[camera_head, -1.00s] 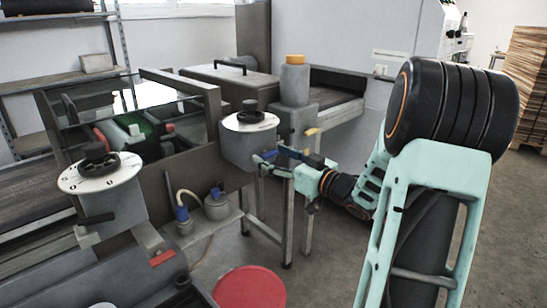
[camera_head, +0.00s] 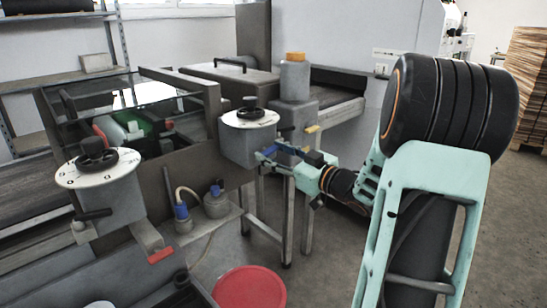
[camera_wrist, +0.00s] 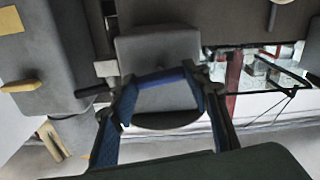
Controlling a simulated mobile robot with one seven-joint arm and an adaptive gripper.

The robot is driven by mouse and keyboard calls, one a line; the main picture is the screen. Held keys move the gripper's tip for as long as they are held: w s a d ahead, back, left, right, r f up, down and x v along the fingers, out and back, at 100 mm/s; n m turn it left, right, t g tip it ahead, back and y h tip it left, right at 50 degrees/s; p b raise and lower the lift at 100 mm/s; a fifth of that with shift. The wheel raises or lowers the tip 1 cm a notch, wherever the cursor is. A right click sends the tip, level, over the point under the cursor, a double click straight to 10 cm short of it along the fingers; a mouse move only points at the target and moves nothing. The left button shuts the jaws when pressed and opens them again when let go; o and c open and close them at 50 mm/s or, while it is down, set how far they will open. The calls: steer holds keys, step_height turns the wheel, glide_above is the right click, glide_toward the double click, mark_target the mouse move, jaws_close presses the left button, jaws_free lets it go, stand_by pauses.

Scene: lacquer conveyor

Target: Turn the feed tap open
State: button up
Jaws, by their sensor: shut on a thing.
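The feed tap appears to be the blue-handled lever low on the grey pot (camera_head: 247,143) with the round white dial; its body is mostly hidden. My gripper (camera_head: 267,155) reaches in from the right, just below and in front of this pot. In the wrist view, a blue bar (camera_wrist: 160,78), apparently the tap handle, lies crosswise between the fingertips of my gripper (camera_wrist: 160,86). The fingers are shut on it, one at each end. How far the tap is turned cannot be told.
A yellow lever (camera_head: 312,129) sits just right of the pot. A second dialled pot (camera_head: 109,205) with a red-ended lever (camera_head: 160,255) stands at left. Small blue-topped canisters (camera_head: 216,203) stand on a shelf below. A red lid (camera_head: 249,289) is on the floor. Free floor lies at right.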

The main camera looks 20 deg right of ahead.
steer(key=shift+f+n+b, duration=0.1)
steer(key=shift+n+b, duration=5.9)
steer(key=shift+n, duration=1.9)
steer(key=o, duration=1.2)
steer(key=shift+c, duration=0.2)
steer(key=shift+s, duration=0.1)
steer(key=v, duration=1.2)
